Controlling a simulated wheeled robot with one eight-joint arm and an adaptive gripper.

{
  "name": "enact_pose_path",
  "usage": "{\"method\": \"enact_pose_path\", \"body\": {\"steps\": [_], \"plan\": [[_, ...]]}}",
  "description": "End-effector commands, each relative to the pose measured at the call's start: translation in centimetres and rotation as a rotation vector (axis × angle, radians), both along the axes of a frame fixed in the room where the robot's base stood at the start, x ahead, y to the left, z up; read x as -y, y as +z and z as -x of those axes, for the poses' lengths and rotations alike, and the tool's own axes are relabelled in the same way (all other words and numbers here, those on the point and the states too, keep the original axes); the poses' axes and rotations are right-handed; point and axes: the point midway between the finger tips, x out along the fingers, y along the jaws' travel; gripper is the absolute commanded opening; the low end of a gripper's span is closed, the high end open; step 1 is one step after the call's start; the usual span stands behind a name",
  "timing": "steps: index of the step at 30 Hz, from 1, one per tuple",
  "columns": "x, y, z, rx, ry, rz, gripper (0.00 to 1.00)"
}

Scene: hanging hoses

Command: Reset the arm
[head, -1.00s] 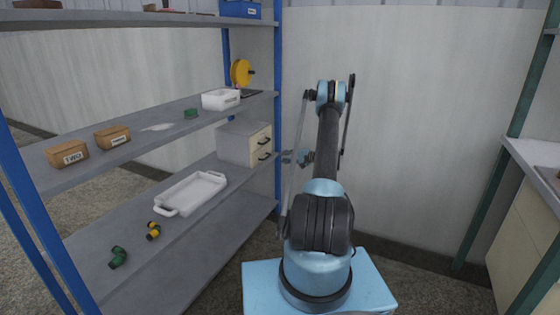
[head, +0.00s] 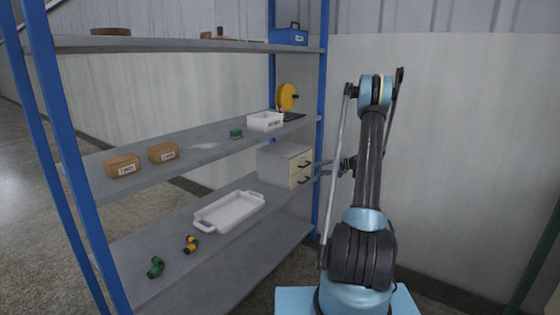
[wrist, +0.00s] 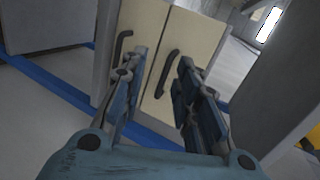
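My arm stands to the right of the shelf in the head view, its upper link upright. My gripper (head: 325,168) is small there, beside the front of the drawer unit (head: 278,163) and partly hidden by my arm. In the wrist view my gripper (wrist: 160,85) has its two fingers spread, with nothing between them. Beyond the fingers is the drawer unit's cream front (wrist: 183,50), with two shut drawers and dark handles. The fingers overlap the handles in the picture; I cannot tell how near they are.
A blue-post shelf (head: 130,190) fills the left. It holds a white tray (head: 230,210), green and yellow fittings (head: 191,244), a white bin (head: 265,121), two brown boxes (head: 122,166) and a yellow reel (head: 287,97). A blue toolbox (head: 289,36) sits on top. A pale wall stands behind my arm.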

Motion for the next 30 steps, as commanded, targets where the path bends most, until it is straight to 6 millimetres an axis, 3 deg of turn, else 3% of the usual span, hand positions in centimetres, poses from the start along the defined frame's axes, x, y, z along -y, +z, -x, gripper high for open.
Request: {"method": "enact_pose_path", "body": {"steps": [3,15,30], "plan": [[-1.3,2.7,1.7,-0.014,0.018,0.048,0.29],[-4.8,9.6,8.6,-0.057,0.075,0.213,0.29],[-8.1,15.5,20.1,-0.104,0.144,0.419,0.29]]}}
